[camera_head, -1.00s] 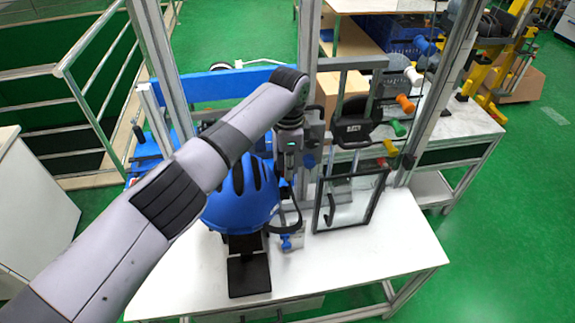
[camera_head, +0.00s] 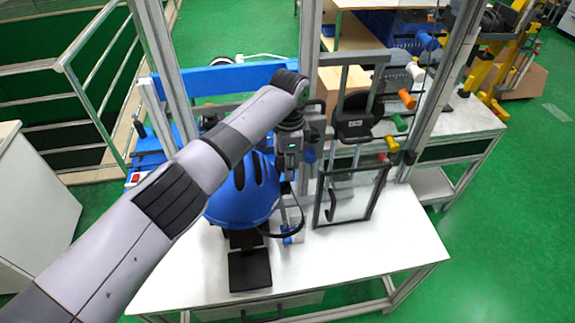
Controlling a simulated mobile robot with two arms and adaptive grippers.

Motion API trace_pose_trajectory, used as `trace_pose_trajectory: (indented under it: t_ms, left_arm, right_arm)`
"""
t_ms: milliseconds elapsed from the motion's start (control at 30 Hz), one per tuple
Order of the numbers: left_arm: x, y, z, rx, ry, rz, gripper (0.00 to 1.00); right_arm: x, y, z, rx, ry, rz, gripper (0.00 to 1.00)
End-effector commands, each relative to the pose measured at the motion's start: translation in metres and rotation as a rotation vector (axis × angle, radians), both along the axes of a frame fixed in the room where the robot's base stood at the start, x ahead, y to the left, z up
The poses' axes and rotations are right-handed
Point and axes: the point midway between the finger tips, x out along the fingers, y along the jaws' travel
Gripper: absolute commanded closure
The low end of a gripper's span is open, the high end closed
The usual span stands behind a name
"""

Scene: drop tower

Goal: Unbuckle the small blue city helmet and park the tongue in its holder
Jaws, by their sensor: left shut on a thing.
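The blue helmet (camera_head: 243,200) with black vents sits on a black stand on the white table, partly hidden behind my left arm. My left gripper (camera_head: 288,178) points down at the helmet's right side, shut on the end of the black chin strap (camera_head: 300,222). The strap hangs in a loop below the gripper, beside the helmet. The tongue itself is too small to make out between the fingers. A small blue part (camera_head: 288,238) shows under the strap loop; I cannot tell whether it is the tongue holder. My right gripper is out of view.
A black-framed clear door (camera_head: 350,197) stands right of the strap. Coloured knobs (camera_head: 399,122) stick out behind it. Metal uprights (camera_head: 309,40) and a blue crossbar (camera_head: 215,85) frame the rig. The front right of the white table (camera_head: 370,255) is clear.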

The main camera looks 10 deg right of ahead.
Motion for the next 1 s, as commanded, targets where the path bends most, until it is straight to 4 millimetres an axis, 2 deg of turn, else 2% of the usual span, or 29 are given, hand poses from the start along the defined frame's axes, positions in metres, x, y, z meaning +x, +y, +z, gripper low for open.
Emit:
trace_pose_trajectory:
  t_ms: [1000]
  left_arm:
    - [-0.0007,0.0010,-0.0070,0.000,0.000,0.000,0.93]
  right_arm:
    - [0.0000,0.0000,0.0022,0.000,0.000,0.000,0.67]
